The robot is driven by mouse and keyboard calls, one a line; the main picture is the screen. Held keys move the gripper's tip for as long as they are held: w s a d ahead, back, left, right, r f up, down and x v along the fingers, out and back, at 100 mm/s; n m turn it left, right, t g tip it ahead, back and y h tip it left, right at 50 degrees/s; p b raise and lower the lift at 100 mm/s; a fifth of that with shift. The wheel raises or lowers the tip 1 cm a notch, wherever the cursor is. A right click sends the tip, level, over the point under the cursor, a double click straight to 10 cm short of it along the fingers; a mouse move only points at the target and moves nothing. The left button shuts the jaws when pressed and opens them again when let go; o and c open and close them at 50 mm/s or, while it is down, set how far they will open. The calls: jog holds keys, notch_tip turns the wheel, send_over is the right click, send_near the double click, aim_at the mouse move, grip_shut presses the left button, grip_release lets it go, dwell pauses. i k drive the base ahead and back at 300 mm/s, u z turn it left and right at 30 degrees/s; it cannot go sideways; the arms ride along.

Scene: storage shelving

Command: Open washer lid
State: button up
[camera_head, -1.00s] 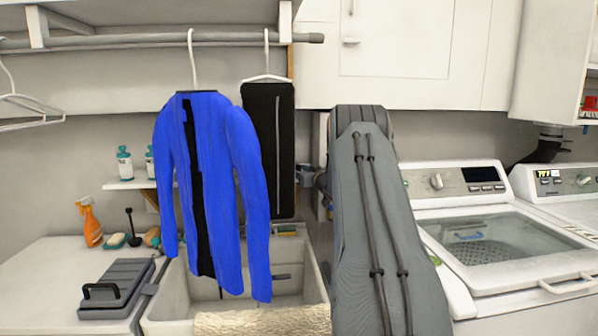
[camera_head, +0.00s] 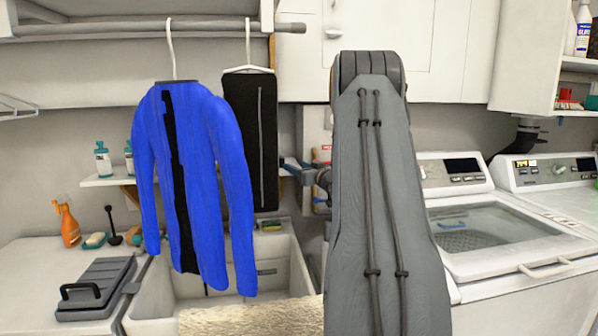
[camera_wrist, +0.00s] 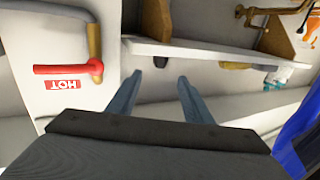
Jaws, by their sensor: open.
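The washer (camera_head: 520,285) stands at the right in the head view, partly hidden behind my arm. Its lid (camera_head: 505,232) has a glass window and a white handle (camera_head: 545,267) along the front edge. The lid looks closed. My gripper (camera_wrist: 158,80) shows in the wrist view with its two fingers apart and nothing between them. It faces a wall with a shelf, away from the washer.
A blue jacket (camera_head: 195,190) and a black garment (camera_head: 250,140) hang from a rod over a sink (camera_head: 150,322). A second machine (camera_head: 560,180) stands right of the washer. A red-handled pipe (camera_wrist: 68,69) with a HOT label is on the wall.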

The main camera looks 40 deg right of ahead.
aim_at(566, 244)
jog(key=k, duration=1)
